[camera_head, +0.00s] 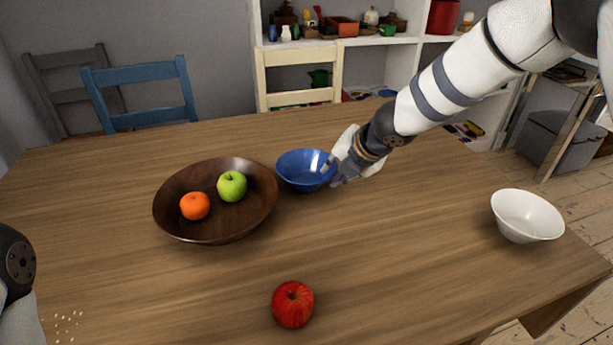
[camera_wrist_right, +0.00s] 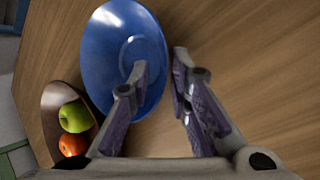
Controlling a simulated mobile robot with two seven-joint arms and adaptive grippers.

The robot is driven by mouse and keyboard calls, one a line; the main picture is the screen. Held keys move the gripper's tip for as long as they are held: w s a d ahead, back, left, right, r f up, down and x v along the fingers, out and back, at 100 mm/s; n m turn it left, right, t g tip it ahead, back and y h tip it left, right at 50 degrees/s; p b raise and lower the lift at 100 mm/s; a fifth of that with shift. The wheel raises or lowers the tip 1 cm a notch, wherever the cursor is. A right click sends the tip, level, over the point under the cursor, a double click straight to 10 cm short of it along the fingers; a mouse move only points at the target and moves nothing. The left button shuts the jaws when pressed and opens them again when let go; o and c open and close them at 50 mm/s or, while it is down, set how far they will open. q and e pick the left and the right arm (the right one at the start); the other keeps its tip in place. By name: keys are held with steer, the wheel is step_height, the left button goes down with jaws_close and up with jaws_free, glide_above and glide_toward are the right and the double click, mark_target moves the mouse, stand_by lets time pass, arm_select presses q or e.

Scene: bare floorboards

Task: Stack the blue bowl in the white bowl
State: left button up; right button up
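The blue bowl (camera_head: 304,170) stands upright and empty on the wooden table, just right of the brown fruit bowl. My right gripper (camera_head: 333,172) is at the right rim of the blue bowl. In the right wrist view its fingers (camera_wrist_right: 160,66) are apart, one over the inside of the blue bowl (camera_wrist_right: 115,55) and one outside its rim. Whether either finger touches the wall cannot be told. Only a part of my left arm shows at the left edge; its gripper is out of view.
The brown bowl (camera_head: 218,233) holds a green apple (camera_head: 232,186) and an orange (camera_head: 195,205). A red apple (camera_head: 293,304) lies near the table's front. Bare table (camera_head: 420,220) lies between the blue and white bowls. Chairs and shelves stand behind.

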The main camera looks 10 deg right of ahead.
mark_target(329, 176)
steer(key=x, duration=0.3)
steer(key=shift+f, duration=0.2)
arm_select(q)
steer(key=shift+s+f, duration=0.35)
steer(key=shift+f, duration=0.05)
arm_select(e)
steer(key=shift+r, duration=0.1)
steer(key=shift+a, duration=0.1)
steer(key=shift+c, duration=0.3)
jaws_close()
steer(key=shift+r, duration=0.15)
